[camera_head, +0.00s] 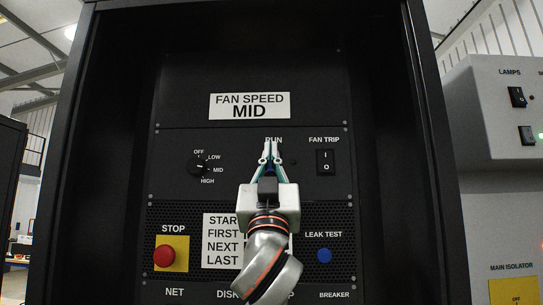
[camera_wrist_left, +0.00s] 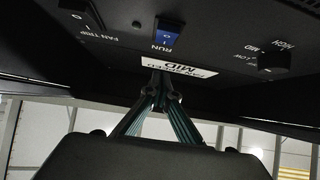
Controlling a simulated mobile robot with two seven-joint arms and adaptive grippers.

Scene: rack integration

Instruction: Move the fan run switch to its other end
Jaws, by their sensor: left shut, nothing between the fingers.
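The run switch is a blue rocker (camera_wrist_left: 165,32) in the panel, marked O and I, with the word RUN beside it. It shows in the left wrist view, where the panel appears upside down; which end is pressed in, I cannot tell. In the head view my left gripper (camera_head: 270,150) covers most of it, with its fingertips just below the RUN label. In the left wrist view the left gripper (camera_wrist_left: 160,84) has its fingertips together and empty. They appear apart from the switch there, in front of the FAN SPEED sign. My right gripper is in neither view.
The fan trip rocker (camera_head: 325,162) sits right of the run switch. A rotary speed knob (camera_head: 199,167) is at left, a red STOP button (camera_head: 164,256) lower left, a blue leak test button (camera_head: 324,255) lower right. The FAN SPEED MID sign (camera_head: 249,106) is above. Cabinet walls flank the panel.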

